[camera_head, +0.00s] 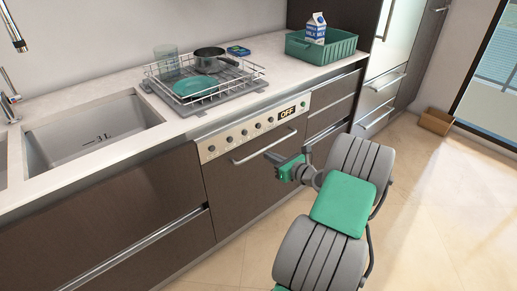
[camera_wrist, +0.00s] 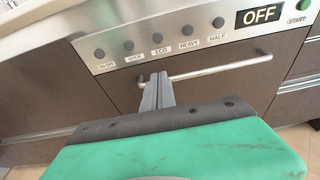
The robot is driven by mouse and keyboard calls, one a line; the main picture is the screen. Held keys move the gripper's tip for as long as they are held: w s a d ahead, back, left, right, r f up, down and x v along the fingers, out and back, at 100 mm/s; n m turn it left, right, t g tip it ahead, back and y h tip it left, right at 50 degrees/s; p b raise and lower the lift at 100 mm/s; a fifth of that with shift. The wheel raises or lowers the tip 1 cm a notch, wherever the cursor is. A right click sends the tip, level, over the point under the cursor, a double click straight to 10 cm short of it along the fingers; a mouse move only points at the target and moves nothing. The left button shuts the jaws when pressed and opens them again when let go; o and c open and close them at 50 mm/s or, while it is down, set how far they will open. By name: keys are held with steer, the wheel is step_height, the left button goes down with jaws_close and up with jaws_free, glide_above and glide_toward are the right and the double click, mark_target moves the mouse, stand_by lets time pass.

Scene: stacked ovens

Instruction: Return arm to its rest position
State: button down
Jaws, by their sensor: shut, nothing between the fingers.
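My gripper (camera_head: 278,160) is in front of the built-in dishwasher (camera_head: 237,190), near the right part of its bar handle (camera_head: 262,147). In the wrist view, my gripper (camera_wrist: 160,76) has its two fingers together, with nothing seen between them. The fingertips overlap the handle (camera_wrist: 225,67) in that view, and I cannot tell whether they touch it. The dishwasher door is closed. Its control panel (camera_wrist: 187,38) shows a row of round knobs and a display (camera_wrist: 262,15) reading OFF.
A wire rack (camera_head: 205,87) with a pot and dishes stands on the counter (camera_head: 95,95), right of the sink (camera_head: 90,135). A green crate (camera_head: 320,50) with a milk carton (camera_head: 315,28) stands farther right. A cardboard box (camera_head: 436,121) is on the floor.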

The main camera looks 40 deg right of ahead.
steer(key=w+a+r+n+g+y+p, duration=0.1)
steer(key=a+r+n+g+p, duration=0.4)
steer(key=a+n, duration=0.55)
steer(key=w+a+r+n+g+y+p, duration=0.1)
steer(key=a+r+n+g+y+p, duration=0.15)
steer(key=a+r+n, duration=0.75)
steer(key=s+a+r+n+g+h+p, duration=0.2)
steer(key=s+a+r+n+p, duration=0.1)
steer(key=s+a+n, duration=0.4)
steer(key=s+a+r+n+g+h+p, duration=0.2)
steer(key=s+a+n, duration=0.5)
steer(key=s, duration=0.5)
steer(key=shift+a+r+n+g+p, duration=0.2)
steer(key=shift+r+n+g+p, duration=0.15)
steer(key=shift+r+n+p, duration=0.6)
steer(key=shift+f+m, duration=0.15)
steer(key=shift+m, duration=0.15)
